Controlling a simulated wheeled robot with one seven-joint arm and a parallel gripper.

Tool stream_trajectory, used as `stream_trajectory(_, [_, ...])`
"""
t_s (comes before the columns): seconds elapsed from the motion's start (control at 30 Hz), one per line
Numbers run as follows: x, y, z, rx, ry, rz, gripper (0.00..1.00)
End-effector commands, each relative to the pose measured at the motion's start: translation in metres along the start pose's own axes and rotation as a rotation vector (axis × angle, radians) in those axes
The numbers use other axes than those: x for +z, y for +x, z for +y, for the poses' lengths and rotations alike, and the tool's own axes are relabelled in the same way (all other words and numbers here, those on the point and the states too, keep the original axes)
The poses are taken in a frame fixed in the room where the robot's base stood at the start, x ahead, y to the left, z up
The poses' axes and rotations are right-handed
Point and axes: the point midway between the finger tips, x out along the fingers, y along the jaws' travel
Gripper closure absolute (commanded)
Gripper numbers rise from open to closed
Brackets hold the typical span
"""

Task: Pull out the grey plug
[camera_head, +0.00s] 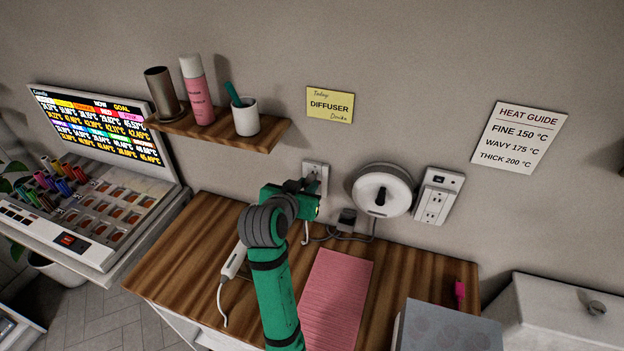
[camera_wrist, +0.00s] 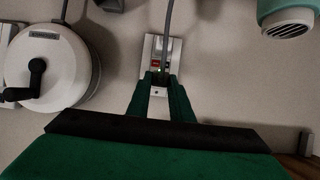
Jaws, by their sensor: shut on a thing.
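The wall outlet (camera_head: 316,172) is a pale plate on the wall above the wooden counter. The plug is mostly hidden between the fingertips and looks dark there. A grey cord (camera_wrist: 168,25) runs from it. In the head view my gripper (camera_head: 312,190) covers the outlet's lower part and the plug. I cannot tell whether the plug is fully seated.
A round white cord reel (camera_head: 382,192) and a second outlet box (camera_head: 437,196) are on the wall to the right. A shelf (camera_head: 219,126) hangs above left.

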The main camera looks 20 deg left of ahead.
Motion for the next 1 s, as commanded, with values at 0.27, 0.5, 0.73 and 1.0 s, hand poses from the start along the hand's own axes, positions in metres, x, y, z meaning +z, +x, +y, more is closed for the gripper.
stream_trajectory(0.27, [0.003, -0.009, 0.001, 0.001, 0.001, 0.002, 1.00])
stream_trajectory(0.5, [0.007, -0.015, 0.002, 0.002, 0.001, 0.001, 1.00])
stream_trajectory(0.73, [0.011, -0.023, 0.001, 0.002, 0.001, 0.000, 1.00])
stream_trajectory(1.0, [0.014, -0.030, 0.001, 0.001, 0.001, 0.002, 1.00])
